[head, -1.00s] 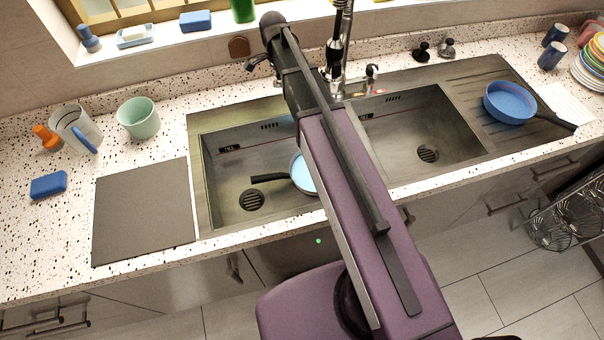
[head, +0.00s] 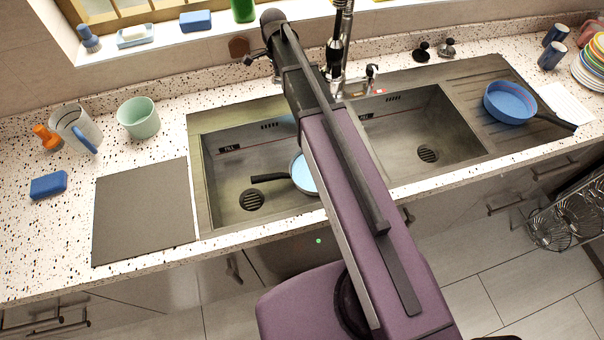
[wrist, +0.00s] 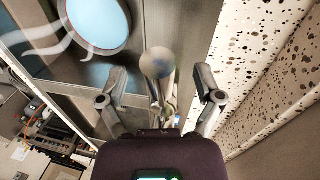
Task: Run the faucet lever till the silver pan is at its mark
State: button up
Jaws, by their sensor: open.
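The silver pan (head: 303,178) sits in the left sink basin, its dark handle pointing left, and my arm hides part of it. It holds light blue liquid, which also shows in the wrist view (wrist: 98,22). My gripper (wrist: 160,82) is open, one finger on each side of a round-ended metal stem, which looks like the faucet lever (wrist: 157,64). I cannot tell whether the fingers touch it. The faucet (head: 336,55) stands behind the sink, partly behind my arm.
A blue pan (head: 510,103) sits on the right drainboard. The right basin (head: 425,130) looks empty. A mug (head: 76,128), a green cup (head: 138,118) and a blue sponge (head: 48,185) stand left of the sink. A grey board (head: 143,212) lies bare there.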

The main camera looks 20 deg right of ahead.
notch_tip(320, 180, up, 7)
jog(key=w+p, duration=0.1)
jog(key=p, duration=0.6)
jog(key=shift+w, duration=0.15)
dwell(0.3)
jog(key=shift+f, duration=0.2)
